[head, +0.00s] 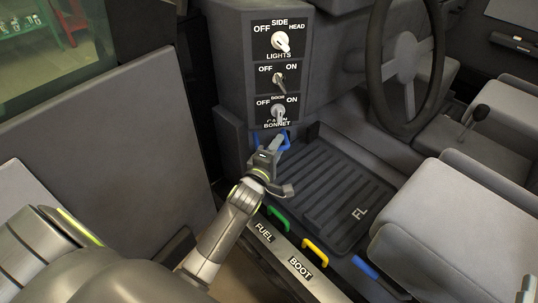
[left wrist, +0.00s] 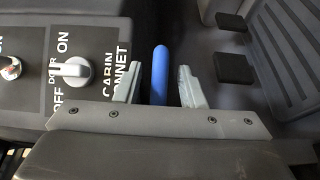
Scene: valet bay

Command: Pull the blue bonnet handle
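The blue bonnet handle (head: 286,142) sits low on the dark panel, just under the BONNET label, in the head view. In the left wrist view the blue handle (left wrist: 160,72) stands as an upright bar between my two fingers. My left gripper (head: 275,143) reaches it from the front. Its fingers (left wrist: 159,82) are open, one on each side of the handle, with a visible gap on both sides. The gripper partly hides the handle in the head view.
Above the handle are the side lights (head: 281,41), door (head: 279,78) and cabin (head: 278,111) knobs. Green (head: 277,217) and yellow (head: 315,250) handles line the sill by the FUEL and BOOT labels, with another blue piece (head: 365,267) beyond. The steering wheel (head: 405,57) and seat (head: 445,215) stand right.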

